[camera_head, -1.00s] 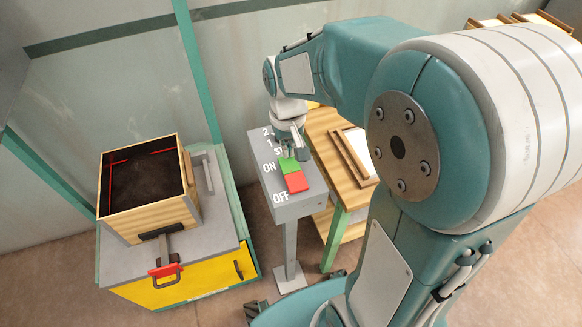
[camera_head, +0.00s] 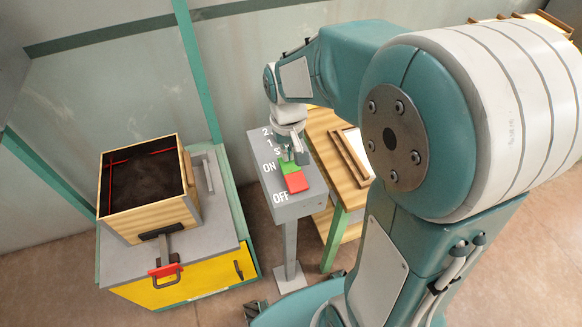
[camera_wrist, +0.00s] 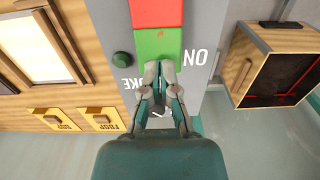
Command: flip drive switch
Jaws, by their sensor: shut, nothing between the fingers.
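The drive switch is a rocker with a green ON half (camera_head: 287,166) and a red OFF half (camera_head: 297,182), set in the top of a grey pedestal (camera_head: 290,210). My gripper (camera_head: 294,161) points down over the green half, its fingers shut and empty. In the wrist view the fingertips (camera_wrist: 162,64) overlap the lower part of the green half (camera_wrist: 158,47), and the red half (camera_wrist: 158,12) lies beyond. I cannot tell for sure whether the fingertips press on the green half. The fingers hide part of the panel lettering.
A wooden box (camera_head: 190,205) with dark contents stands on a yellow-fronted machine (camera_head: 208,278) to the left. A wooden table (camera_head: 322,125) is close on the right of the pedestal. A round green button (camera_wrist: 122,60) sits beside the rocker.

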